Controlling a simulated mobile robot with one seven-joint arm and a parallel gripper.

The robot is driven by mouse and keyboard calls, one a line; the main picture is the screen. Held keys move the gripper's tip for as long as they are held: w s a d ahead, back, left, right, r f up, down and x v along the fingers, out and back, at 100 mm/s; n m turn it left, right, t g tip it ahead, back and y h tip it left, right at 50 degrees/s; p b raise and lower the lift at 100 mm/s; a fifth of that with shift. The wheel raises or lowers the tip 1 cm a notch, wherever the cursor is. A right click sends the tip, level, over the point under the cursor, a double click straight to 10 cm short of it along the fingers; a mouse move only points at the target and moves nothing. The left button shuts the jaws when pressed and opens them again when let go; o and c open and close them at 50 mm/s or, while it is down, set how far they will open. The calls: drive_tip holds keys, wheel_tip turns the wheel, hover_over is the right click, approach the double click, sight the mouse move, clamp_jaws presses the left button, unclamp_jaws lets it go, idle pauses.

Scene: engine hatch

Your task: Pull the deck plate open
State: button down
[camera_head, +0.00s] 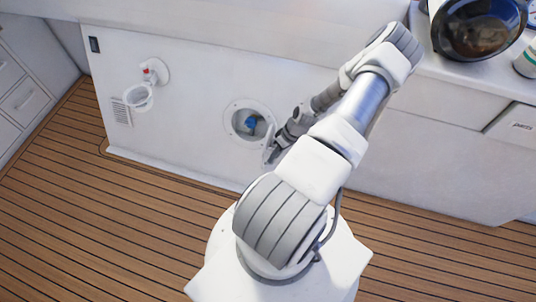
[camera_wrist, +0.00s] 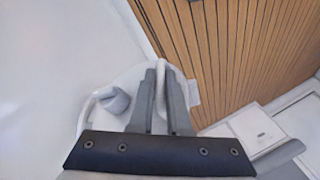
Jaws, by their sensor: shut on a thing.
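The deck plate's round white frame (camera_head: 232,122) is set in the white wall panel, and a blue part (camera_head: 251,122) shows inside its opening. A pale plate edge (camera_head: 268,156) stands out at the opening's lower right, beside my gripper (camera_head: 273,143). In the wrist view, my gripper (camera_wrist: 160,72) reaches over a round pale area with a white rim (camera_wrist: 84,115) and a grey knob-like part (camera_wrist: 112,100). Its fingers are close together, shut on the deck plate's edge. The exact contact is partly hidden by the fingers.
A white fitting with a red part (camera_head: 150,76) and a white ring (camera_head: 138,97) stick out from the wall at left, near a vent (camera_head: 120,112). A dark rounded object (camera_head: 480,28) sits on the counter at right. The plank floor (camera_head: 90,220) is clear at left.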

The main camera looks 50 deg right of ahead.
drive_tip(key=shift+s+d+f, duration=0.1)
drive_tip(key=shift+s+d, duration=0.15)
drive_tip(key=shift+d, duration=0.05)
drive_tip(key=c, duration=0.9)
unclamp_jaws()
drive_tip(key=p+v, duration=0.5)
drive_tip(key=v, duration=1.2)
drive_tip(key=shift+r, duration=0.2)
